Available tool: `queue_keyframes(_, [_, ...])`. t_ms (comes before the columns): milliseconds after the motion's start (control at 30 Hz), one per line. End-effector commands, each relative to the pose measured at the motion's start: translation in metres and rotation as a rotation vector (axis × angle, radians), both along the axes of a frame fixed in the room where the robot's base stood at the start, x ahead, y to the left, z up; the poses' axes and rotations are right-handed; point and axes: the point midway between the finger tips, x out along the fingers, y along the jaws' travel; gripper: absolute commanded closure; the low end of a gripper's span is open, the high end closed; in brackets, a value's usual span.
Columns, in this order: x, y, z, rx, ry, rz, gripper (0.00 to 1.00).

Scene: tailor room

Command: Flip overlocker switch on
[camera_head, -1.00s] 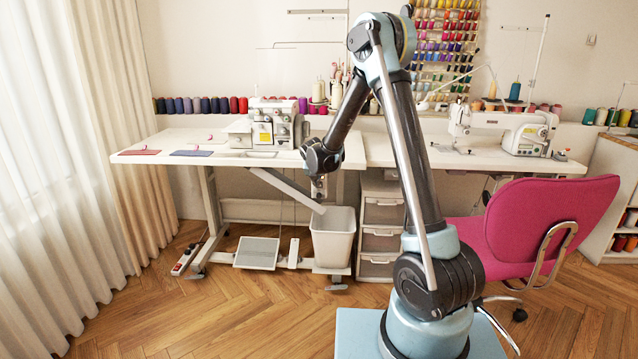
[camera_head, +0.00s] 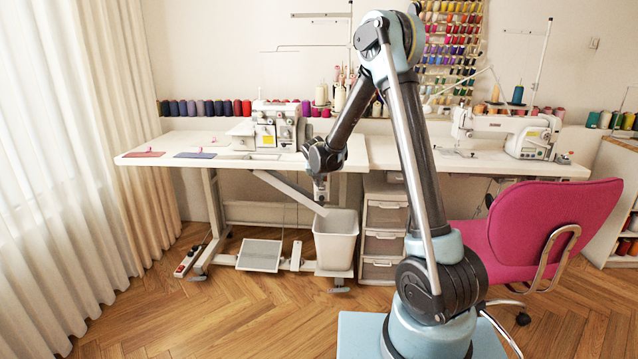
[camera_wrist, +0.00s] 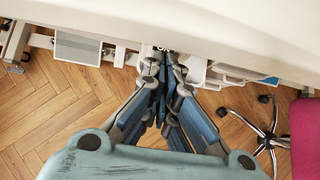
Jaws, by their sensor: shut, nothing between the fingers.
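The white overlocker (camera_head: 275,127) stands on the left table (camera_head: 223,142), upright, with its thread cones behind it. A small grey and dark box (camera_head: 322,189), probably its switch, shows under the table's front edge, just below my wrist. Its on or off position is too small to tell. In the head view my wrist hides the gripper's fingers. In the wrist view my gripper (camera_wrist: 160,80) is shut and empty, its fingers pointing toward the table edge. A small black and white part (camera_wrist: 163,48) shows at that edge beyond the fingertips; contact cannot be told.
A white bin (camera_head: 335,239) and a drawer unit (camera_head: 384,242) stand below the tables. A pedal (camera_head: 259,255) lies on the left. A pink chair (camera_head: 545,230) is at the right, beside my arm. The wood floor at the front left is clear.

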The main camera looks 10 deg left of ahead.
Motion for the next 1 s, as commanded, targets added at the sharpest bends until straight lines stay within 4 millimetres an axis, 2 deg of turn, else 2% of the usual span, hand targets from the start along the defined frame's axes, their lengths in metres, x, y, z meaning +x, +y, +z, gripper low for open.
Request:
queue_keyframes(167, [-0.022, -0.002, 0.003, 0.0, 0.001, 0.0, 1.0])
queue_keyframes(600, [-0.06, -0.001, 0.054, -0.001, 0.001, 0.001, 1.0])
queue_keyframes(800, [-0.073, -0.001, 0.071, 0.0, 0.001, 0.0, 1.0])
queue_keyframes(1000, [-0.08, -0.001, 0.08, -0.001, 0.0, 0.001, 1.0])
